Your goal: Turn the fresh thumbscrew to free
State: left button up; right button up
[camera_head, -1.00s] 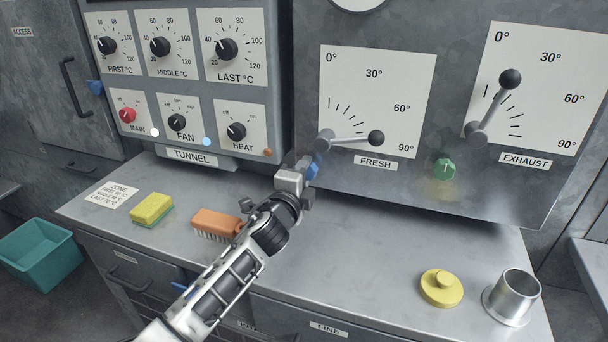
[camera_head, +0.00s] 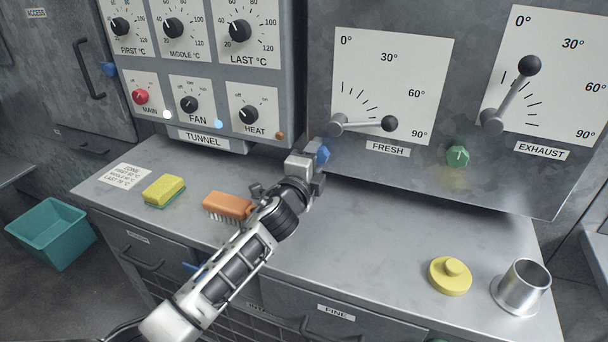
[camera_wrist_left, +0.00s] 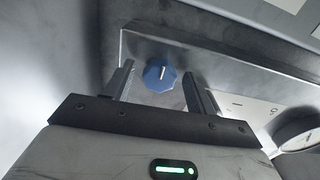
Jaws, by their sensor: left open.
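The fresh thumbscrew is a blue knob (camera_head: 322,154) below the FRESH lever, at the lower left of the damper panel. In the left wrist view the blue knob (camera_wrist_left: 159,75) shows a pale line on its face and sits between my two fingers. My left gripper (camera_head: 312,168) is at the knob and partly hides it in the head view. In the wrist view my left gripper (camera_wrist_left: 160,88) is open, with a gap on each side of the knob. The FRESH lever (camera_head: 365,124) lies near 90°. My right gripper is not in view.
A green knob (camera_head: 457,156) sits between the FRESH and EXHAUST labels. The EXHAUST lever (camera_head: 512,95) points up. On the counter are an orange brush (camera_head: 228,205), a yellow sponge (camera_head: 164,190), a yellow lid (camera_head: 450,276) and a metal cup (camera_head: 521,287). The middle of the counter is clear.

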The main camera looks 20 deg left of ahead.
pick_arm(q)
jog(key=s, duration=1.5)
jog(key=shift+s+a, duration=0.25)
